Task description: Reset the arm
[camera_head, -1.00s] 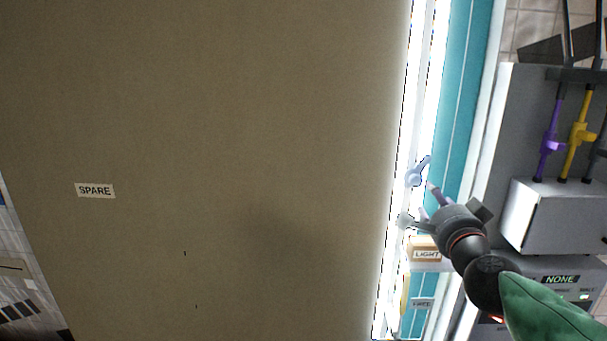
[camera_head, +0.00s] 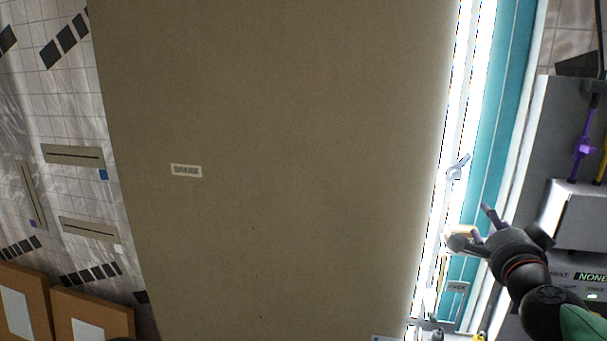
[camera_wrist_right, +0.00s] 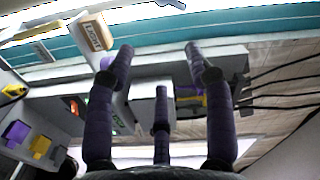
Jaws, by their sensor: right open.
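My right gripper (camera_head: 472,228) is at the right in the head view, in front of the bright strip and teal panel (camera_head: 510,110). Its fingers are spread and nothing is between them. In the right wrist view the open gripper (camera_wrist_right: 155,75) shows purple-black fingers, with a grey box behind them. A block labelled LIGHT (camera_wrist_right: 95,32) is beside the left finger there, and I cannot tell whether they touch. A small pale lever (camera_head: 457,167) is above the gripper in the head view. My left gripper is not in view.
A large brown panel (camera_head: 280,120) with a small label fills the middle. Grey equipment with a NONE display (camera_head: 591,276) stands at the right. Brown boxes (camera_head: 90,315) are at the lower left. Purple and yellow fittings (camera_head: 584,148) are at the far right.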

